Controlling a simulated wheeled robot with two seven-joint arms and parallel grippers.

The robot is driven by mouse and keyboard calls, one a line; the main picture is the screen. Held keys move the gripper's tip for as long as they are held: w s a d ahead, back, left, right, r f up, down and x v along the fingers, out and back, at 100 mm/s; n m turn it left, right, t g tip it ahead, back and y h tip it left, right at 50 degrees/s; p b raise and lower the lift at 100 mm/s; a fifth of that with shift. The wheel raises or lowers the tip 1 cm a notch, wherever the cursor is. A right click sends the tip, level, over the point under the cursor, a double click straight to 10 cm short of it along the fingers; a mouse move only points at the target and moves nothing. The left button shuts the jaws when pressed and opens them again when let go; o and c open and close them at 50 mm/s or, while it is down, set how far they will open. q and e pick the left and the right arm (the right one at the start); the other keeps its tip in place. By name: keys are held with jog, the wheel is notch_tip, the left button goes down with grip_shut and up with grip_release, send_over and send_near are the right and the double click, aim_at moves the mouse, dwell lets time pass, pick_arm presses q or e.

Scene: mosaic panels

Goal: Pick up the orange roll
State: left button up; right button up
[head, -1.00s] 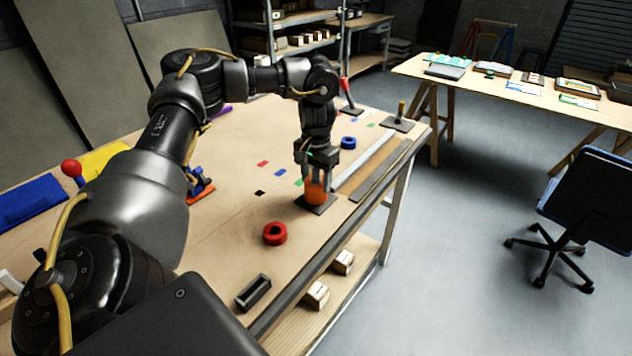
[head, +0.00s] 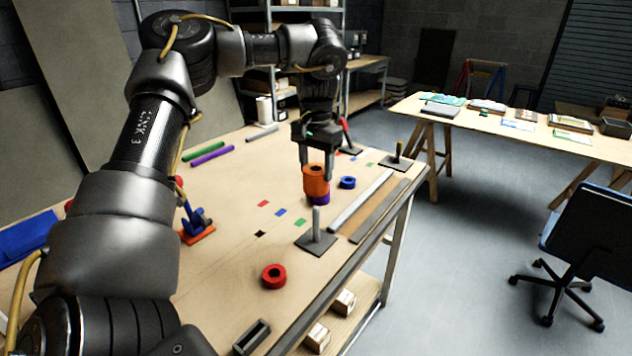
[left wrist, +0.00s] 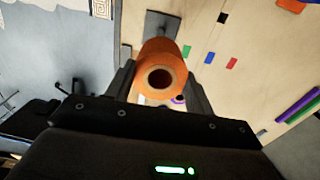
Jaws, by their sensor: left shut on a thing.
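The orange roll (head: 316,181) is between the fingers of my left gripper (head: 316,170), which is shut on it. In the left wrist view the roll (left wrist: 160,62) shows its round hole, with a finger on either side. In the head view it appears above the dark base (head: 309,244) with a bare upright grey peg (head: 316,222), toward the back of the table. A purple roll (head: 320,199) shows just below the orange one in the head view; any gap between them is hard to tell. My right gripper is not in view.
A red roll (head: 274,276) lies at the near edge and a blue roll (head: 348,182) lies to the right. A second base with a peg (head: 398,160) stands at the far right corner. A blue tool on an orange plate (head: 197,233) stands left. Small coloured patches mark the tabletop.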

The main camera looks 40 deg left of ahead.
pick_arm(q)
notch_tip(320, 180, up, 8)
jog(key=p, duration=0.8)
dwell(0.3)
